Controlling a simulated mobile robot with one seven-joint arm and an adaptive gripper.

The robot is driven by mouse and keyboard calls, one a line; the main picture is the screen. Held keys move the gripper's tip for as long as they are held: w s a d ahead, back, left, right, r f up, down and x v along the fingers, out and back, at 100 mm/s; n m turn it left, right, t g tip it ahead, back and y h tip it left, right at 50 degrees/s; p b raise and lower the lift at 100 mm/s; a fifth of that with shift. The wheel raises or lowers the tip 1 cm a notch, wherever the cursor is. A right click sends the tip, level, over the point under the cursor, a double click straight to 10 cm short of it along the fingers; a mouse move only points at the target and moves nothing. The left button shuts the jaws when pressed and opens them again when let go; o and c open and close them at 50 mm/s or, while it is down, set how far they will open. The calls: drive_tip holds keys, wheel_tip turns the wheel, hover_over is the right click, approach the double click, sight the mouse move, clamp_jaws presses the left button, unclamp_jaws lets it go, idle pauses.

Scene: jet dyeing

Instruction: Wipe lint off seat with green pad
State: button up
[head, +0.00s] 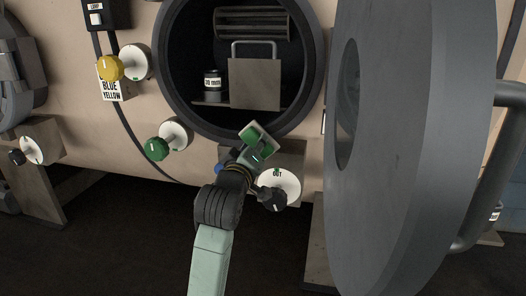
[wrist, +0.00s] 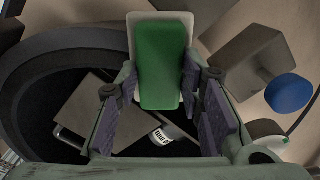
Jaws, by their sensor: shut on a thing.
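I cannot tell whether the pad touches the ring.
A thick grey round door (head: 410,190) stands open at the right. Inside the opening are a grey handled box (head: 255,85) and a labelled dark cylinder (head: 212,84). Yellow (head: 110,68), green (head: 157,149) and black (head: 273,199) knobs stick out near the arm.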

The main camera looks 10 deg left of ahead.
drive_tip(key=shift+w+a+f+b, duration=0.1)
drive_tip(key=shift+a+b, duration=1.4)
drive_tip(key=shift+a, duration=2.4)
drive_tip(key=s+b, duration=0.2)
drive_tip(key=s, duration=0.4)
drive_tip(key=shift+s+b, duration=0.2)
drive_tip(key=shift+b, duration=0.1)
